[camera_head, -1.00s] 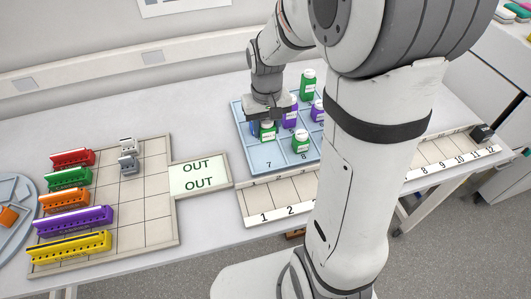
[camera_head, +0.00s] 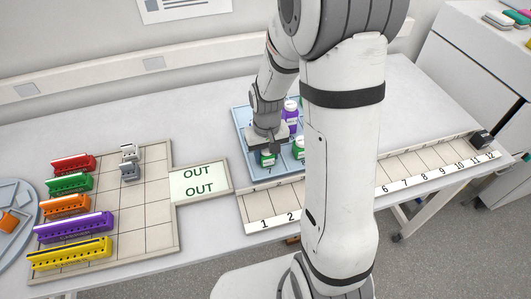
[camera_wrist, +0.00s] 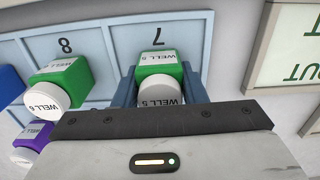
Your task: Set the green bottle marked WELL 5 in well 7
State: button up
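The green bottle marked WELL 5 (camera_wrist: 160,88), with a white cap, is between the two blue fingers of my gripper (camera_wrist: 160,92) in the wrist view. The fingers press against its sides. It is at the square numbered 7 (camera_wrist: 158,36) of the light blue tray (camera_wrist: 100,42). I cannot tell whether its base rests on the tray. In the head view my gripper (camera_head: 267,147) is at the tray's front left, with the green bottle (camera_head: 267,159) just below it.
A green bottle marked WELL 6 (camera_wrist: 62,83) stands in the neighbouring square 8. Purple bottles (camera_head: 291,112) stand further back. The OUT panel (camera_head: 200,181) lies left of the tray, and the numbered strip (camera_head: 262,212) in front. My arm hides the tray's right side.

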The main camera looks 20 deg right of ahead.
jog(key=o, duration=0.4)
jog(key=shift+o, duration=0.2)
notch_tip(320, 180, up, 12)
jog(key=shift+f, duration=0.1)
jog(key=shift+s+r, duration=0.15)
jog(key=shift+r, duration=0.15)
jog(key=s+r+t, duration=0.1)
jog(key=s+r, duration=0.2)
jog(key=s, duration=0.4)
jog(key=s+r+t, duration=0.2)
jog(key=s+r, duration=0.1)
jog(key=s, duration=0.4)
